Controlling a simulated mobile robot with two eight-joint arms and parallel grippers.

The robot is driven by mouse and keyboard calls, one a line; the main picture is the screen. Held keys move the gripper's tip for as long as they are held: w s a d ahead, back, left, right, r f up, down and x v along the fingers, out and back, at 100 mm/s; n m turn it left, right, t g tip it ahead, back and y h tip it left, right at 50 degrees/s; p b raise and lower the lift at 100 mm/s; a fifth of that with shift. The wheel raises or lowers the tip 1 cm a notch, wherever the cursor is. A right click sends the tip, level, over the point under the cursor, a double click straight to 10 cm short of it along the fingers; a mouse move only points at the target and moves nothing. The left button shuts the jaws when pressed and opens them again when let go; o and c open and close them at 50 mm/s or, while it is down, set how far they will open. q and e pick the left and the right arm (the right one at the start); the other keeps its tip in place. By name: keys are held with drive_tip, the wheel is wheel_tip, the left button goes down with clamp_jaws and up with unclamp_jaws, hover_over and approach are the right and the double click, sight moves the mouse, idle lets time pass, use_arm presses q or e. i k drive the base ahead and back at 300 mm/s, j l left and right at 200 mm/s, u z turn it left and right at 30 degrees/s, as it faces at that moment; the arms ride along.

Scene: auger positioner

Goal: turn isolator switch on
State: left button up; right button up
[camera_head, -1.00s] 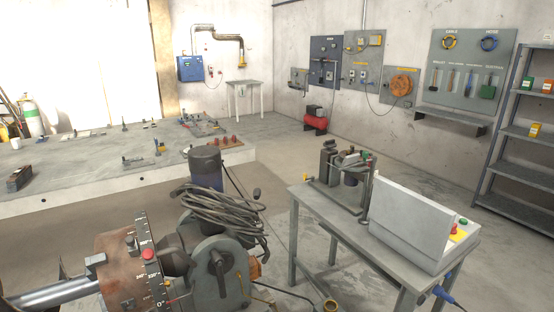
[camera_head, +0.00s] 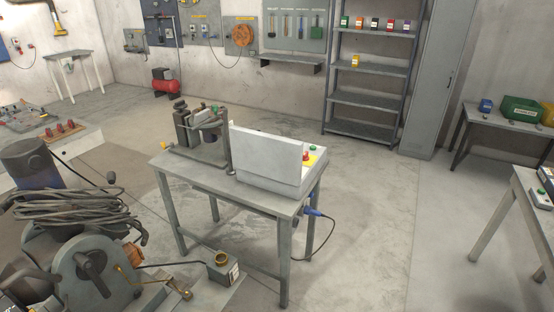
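I cannot tell for certain which part is the isolator switch. A grey housing (camera_head: 75,270) at the lower left carries a dark turning handle (camera_head: 92,268) on its face. A small grey box (camera_head: 222,268) with a brass-coloured ring on top stands low, right of the housing. A grey sloped console (camera_head: 268,160) stands on the middle table, with a red button on a yellow plate (camera_head: 308,157) and a green button (camera_head: 309,148) at its right side. Neither of my grippers shows in the head view.
The grey table (camera_head: 205,180) holds the console and a small machine (camera_head: 195,132). A blue plug (camera_head: 313,211) with a cable hangs at its right. Shelves (camera_head: 365,100) and a tall cabinet (camera_head: 430,85) stand behind. Other tables are at the right. The floor (camera_head: 385,220) right of the middle table is clear.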

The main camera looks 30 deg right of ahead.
sight(306, 157)
drive_tip(key=z, duration=1.3)
drive_tip(key=i+l+u, duration=0.15)
drive_tip(key=u, duration=0.3)
drive_tip(key=i+l+u, duration=0.1)
drive_tip(key=u, duration=0.4)
drive_tip(key=l+u, duration=0.25)
drive_tip(key=u, duration=0.2)
drive_tip(key=i+l+u, duration=0.2)
drive_tip(key=l, duration=0.35)
drive_tip(key=l+u, duration=0.2)
drive_tip(key=l, duration=0.3)
drive_tip(key=k, duration=0.05)
